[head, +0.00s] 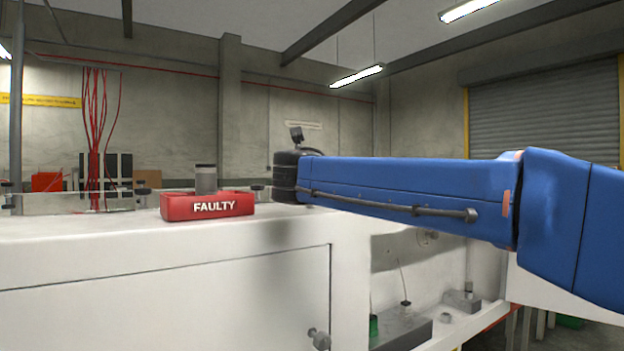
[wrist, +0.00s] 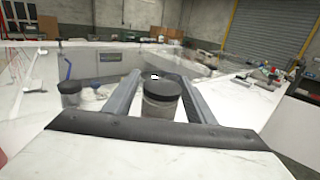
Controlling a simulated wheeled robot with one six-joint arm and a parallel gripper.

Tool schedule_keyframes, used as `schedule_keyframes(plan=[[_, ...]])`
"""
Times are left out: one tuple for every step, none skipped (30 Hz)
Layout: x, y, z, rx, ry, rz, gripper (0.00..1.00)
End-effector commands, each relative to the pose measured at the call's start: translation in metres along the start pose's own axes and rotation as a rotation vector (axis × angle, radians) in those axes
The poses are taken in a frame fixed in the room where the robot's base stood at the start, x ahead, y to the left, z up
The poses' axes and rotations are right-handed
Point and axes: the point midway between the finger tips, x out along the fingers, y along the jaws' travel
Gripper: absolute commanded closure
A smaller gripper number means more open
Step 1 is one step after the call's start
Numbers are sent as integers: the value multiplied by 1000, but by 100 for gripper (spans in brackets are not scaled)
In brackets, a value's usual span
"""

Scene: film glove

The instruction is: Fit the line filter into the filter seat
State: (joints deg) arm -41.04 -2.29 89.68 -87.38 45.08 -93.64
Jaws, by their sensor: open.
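In the wrist view my gripper (wrist: 155,77) is open, with one finger on each side of a clear or grey cylinder with a black cap (wrist: 162,100). The cylinder stands upright, and I see no finger closed on it. A similar black-capped cylinder (wrist: 70,97) stands to the left, outside the fingers. In the head view one grey cylinder with a dark cap (head: 206,181) stands upright in or just behind a red tray marked FAULTY (head: 180,208). I cannot tell which cylinder is the line filter. My fingers are hidden in the head view. I cannot make out the filter seat.
A white cabinet top (head: 90,245) carries the red tray. Below it is an open bay with a grey block (head: 402,328) and small fittings. A blue upright item (wrist: 67,68) stands beyond the left cylinder. White surface (wrist: 250,98) at right is largely clear.

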Motion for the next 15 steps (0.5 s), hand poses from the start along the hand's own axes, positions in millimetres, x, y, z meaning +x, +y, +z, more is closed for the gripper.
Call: schedule_keyframes(plan=[[-8,0,0,0,0,2,50],[-12,0,0,1,-1,2,50],[-19,1,0,0,-1,3,50],[-24,1,0,0,0,3,50],[-30,0,2,1,-1,3,50],[-38,0,6,1,-2,4,50],[-43,1,8,1,-2,4,50],[-49,0,10,1,-2,3,50],[-56,0,13,1,-2,3,50],[-63,1,12,0,-1,4,50],[-68,0,12,0,-1,4,50],[-76,1,11,0,0,4,50],[-82,1,11,0,0,4,50],[-87,0,11,0,-1,4,50],[-95,0,12,0,-1,4,50]])
